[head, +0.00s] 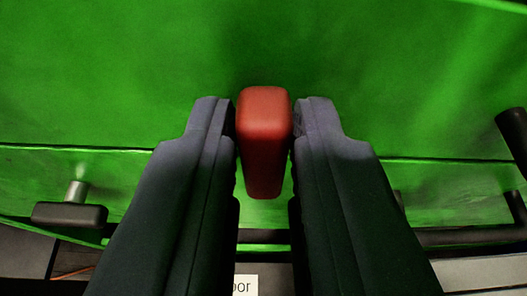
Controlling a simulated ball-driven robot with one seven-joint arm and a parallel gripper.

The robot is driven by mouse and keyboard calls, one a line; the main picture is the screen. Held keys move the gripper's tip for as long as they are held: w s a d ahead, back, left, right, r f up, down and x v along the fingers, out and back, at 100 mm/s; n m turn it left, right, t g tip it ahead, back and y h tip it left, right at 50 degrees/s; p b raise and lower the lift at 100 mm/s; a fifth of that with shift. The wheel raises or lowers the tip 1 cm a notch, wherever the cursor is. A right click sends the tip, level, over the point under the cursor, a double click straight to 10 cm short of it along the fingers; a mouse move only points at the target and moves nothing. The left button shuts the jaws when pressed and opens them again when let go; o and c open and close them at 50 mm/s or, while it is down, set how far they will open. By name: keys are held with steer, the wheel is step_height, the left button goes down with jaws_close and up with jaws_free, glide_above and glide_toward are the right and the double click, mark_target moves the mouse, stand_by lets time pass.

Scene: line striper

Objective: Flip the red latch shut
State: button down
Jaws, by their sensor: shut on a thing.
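The red latch (264,140) is a rounded red block in the middle of the head view, in front of a green panel. My gripper (265,120) reaches up from the bottom of the view with one dark finger on each side of the latch. The fingertips are closed on the latch's sides. The latch's top end and front face show between the fingers. How the latch joins the machine is hidden.
The green panel (120,60) fills the upper view, with a seam below the fingertips. A black knob on a metal stem (70,213) is at the lower left. A black bar (514,135) stands at the right edge. A partly hidden white label (243,286) is at the bottom.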

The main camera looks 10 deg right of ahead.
steer(key=shift+a+n+h, duration=0.25)
steer(key=shift+n+h, duration=0.55)
steer(key=shift+n, duration=0.3)
steer(key=n, duration=0.1)
steer(key=n+h+b, duration=0.1)
steer(key=n+b, duration=0.1)
steer(key=shift+a+f+t+h, duration=0.25)
steer(key=shift+t+h, duration=0.05)
steer(key=shift+h, duration=0.1)
steer(key=shift+f+n+t+h+b, duration=0.15)
steer(key=shift+n+t+h+b, duration=0.35)
steer(key=shift+n+b, duration=0.75)
steer(key=shift+f+n+t+h+b, duration=0.1)
steer(key=shift+n+t+h+b, duration=0.35)
steer(key=shift+n+b, duration=0.8)
steer(key=shift+f+n+t+h+b, duration=0.2)
steer(key=shift+n+h+b, duration=0.45)
steer(key=shift+n+b, duration=0.6)
steer(key=c, duration=1.1)
jaws_free()
steer(key=shift+r, duration=0.1)
steer(key=shift+s+a, duration=0.1)
